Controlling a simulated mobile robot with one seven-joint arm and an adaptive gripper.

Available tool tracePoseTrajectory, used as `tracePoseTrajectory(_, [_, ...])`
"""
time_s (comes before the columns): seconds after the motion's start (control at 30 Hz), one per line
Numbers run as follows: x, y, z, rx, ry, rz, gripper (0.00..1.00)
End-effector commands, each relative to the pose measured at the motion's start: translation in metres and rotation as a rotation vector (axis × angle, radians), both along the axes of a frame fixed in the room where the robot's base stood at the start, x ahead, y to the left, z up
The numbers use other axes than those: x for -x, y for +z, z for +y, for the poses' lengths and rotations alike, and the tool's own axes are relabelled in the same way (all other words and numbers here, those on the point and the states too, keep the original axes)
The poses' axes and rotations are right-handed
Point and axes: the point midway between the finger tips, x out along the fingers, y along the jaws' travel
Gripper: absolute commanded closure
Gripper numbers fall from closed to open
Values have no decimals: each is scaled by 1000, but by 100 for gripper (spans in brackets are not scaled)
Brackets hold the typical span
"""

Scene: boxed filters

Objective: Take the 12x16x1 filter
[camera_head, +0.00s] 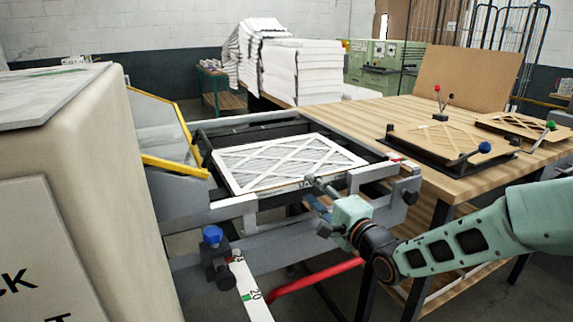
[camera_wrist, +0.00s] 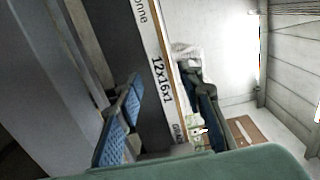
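The white-framed pleated filter (camera_head: 285,162) lies flat in the machine's frame in the head view. In the wrist view its white edge (camera_wrist: 158,68), printed "12x16x1", runs between my fingers. My gripper (camera_head: 314,194) is at the filter's near edge, towards its right side. In the wrist view my gripper (camera_wrist: 163,118) is open, with a blue-padded finger on the left and a dark finger on the right, apart on either side of the edge. I cannot tell whether either finger touches the filter.
The grey machine frame (camera_head: 235,208) surrounds the filter, with yellow-edged guards (camera_head: 175,165) at the left. A large beige cabinet (camera_head: 80,190) stands in the left foreground. A wooden table (camera_head: 400,110) with jigs is at the right. White stacks (camera_head: 300,70) stand behind.

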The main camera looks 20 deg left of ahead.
Motion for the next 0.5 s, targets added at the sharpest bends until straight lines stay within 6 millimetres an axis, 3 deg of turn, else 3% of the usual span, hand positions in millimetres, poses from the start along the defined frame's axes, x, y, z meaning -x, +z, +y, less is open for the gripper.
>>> tracePoseTrajectory(0.3, [-21,-1,33,-2,2,-1,65])
tracePoseTrajectory(0.5, [-30,-1,43,0,0,0,65])
